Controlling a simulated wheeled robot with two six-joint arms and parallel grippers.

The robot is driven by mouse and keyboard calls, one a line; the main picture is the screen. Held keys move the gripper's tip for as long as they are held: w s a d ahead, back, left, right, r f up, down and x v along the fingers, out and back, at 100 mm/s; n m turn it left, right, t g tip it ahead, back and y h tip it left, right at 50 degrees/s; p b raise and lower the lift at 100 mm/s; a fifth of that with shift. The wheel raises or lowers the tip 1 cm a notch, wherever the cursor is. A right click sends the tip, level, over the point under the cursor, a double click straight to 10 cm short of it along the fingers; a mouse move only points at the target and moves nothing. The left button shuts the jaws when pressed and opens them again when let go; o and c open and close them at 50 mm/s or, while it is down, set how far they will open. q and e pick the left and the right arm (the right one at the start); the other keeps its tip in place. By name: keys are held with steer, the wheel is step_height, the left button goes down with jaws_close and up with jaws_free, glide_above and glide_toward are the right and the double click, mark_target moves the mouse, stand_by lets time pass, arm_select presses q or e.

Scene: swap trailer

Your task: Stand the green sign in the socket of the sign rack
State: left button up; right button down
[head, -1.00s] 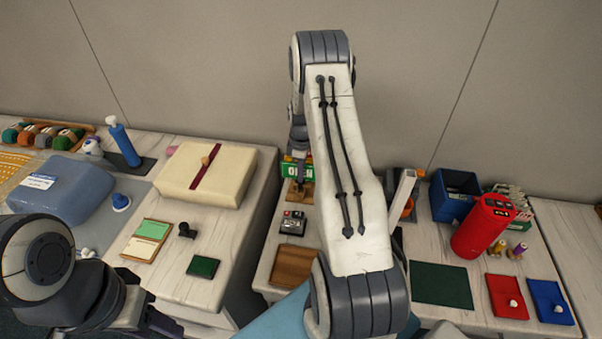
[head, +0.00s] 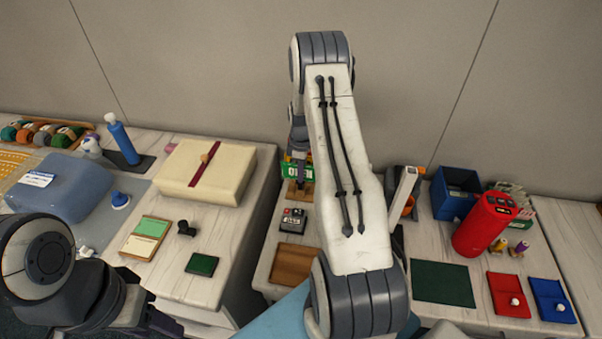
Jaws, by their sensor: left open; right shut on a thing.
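The green sign (head: 287,170) with white lettering is upright in the head view, just above the small wooden sign rack (head: 299,194). Whether its lower edge is inside the socket is not clear. My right gripper (head: 300,177) is shut on the green sign and hides part of its face. My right arm crosses the middle of the view and hides what lies behind it. My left gripper (head: 155,322) is open and empty at the lower left, low in front of the left table and far from the sign.
A black stamp-like box (head: 293,221) and a wooden tray (head: 294,264) lie in front of the rack. A cream box (head: 207,172) stands on the left table, across a gap. A blue bin (head: 454,194) and a red cylinder (head: 484,225) stand on the right.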

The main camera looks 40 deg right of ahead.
steer(key=shift+f, duration=0.3)
stand_by(0.4)
steer(key=shift+f+b, duration=0.45)
steer(key=shift+f, duration=0.25)
steer(key=shift+f+b, duration=0.25)
steer(key=shift+b, duration=0.1)
steer(key=shift+f, duration=0.3)
stand_by(0.5)
steer(key=shift+c, duration=1.8)
jaws_free()
steer(key=shift+r, duration=0.15)
